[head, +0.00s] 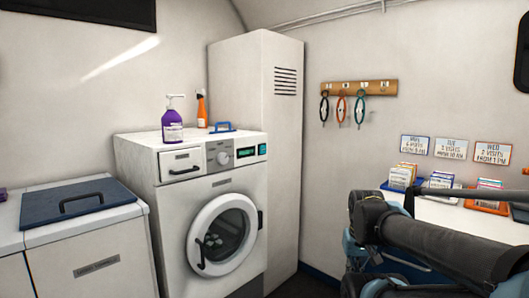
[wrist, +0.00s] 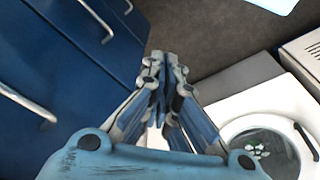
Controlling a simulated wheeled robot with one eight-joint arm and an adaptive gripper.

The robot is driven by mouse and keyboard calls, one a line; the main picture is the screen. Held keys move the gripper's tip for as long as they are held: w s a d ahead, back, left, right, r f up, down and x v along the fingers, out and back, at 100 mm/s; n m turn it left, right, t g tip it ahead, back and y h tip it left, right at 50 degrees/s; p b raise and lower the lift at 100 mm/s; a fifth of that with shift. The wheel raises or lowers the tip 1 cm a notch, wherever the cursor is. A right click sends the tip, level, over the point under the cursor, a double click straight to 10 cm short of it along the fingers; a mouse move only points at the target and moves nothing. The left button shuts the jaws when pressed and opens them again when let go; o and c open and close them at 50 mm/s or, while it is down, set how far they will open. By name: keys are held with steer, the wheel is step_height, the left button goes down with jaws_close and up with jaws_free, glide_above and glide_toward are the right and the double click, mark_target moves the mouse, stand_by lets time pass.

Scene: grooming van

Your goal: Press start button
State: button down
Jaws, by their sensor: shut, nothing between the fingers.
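A white front-loading washing machine (head: 172,200) stands left of centre in the head view, with its round door (head: 222,234) closed. Its control panel has a round dial (head: 223,157) and, right of it, a small dark display (head: 244,153) with a teal-lit part (head: 262,149); a labelled start button is too small to make out. In the wrist view, the washer's round door (wrist: 262,152) shows at the lower right, and the control panel cannot be made out. My gripper (wrist: 160,56) is shut and empty, apart from the washer. My arm fills the lower right of the head view.
A purple pump bottle (head: 172,127), an orange spray bottle (head: 201,110) and a blue brush (head: 222,127) stand on the washer. A tall vented cabinet (head: 250,80) is beside it. Blue drawers (wrist: 55,75) with handles are left in the wrist view. Dark floor (wrist: 205,45) lies between.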

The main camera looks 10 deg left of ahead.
mark_target(263, 149)
steer(key=shift+w, duration=0.15)
steer(key=w+a+r+n+t+y, duration=0.15)
steer(key=w+a+r, duration=0.25)
steer(key=w+r, duration=0.6)
steer(key=w+a+r+n+t, duration=0.1)
steer(key=w+a+r+t, duration=0.4)
steer(key=w, duration=0.9)
steer(key=w+a+r, duration=0.3)
steer(key=w+a, duration=0.1)
steer(key=w, duration=0.4)
steer(key=w+a+r+n+t+y, duration=0.1)
steer(key=w+a+r, duration=0.3)
steer(key=w, duration=0.3)
steer(key=w+a+r+y, duration=0.1)
steer(key=w+a+r, duration=0.2)
steer(key=w+a, duration=0.3)
steer(key=w, duration=0.2)
steer(key=shift+w+r+n, duration=0.3)
steer(key=shift+n, duration=0.05)
steer(key=shift+a, duration=0.15)
steer(key=w+a, duration=0.5)
steer(key=a, duration=0.1)
steer(key=shift+w+a, duration=0.2)
steer(key=shift+a, duration=0.15)
steer(key=shift+a, duration=0.1)
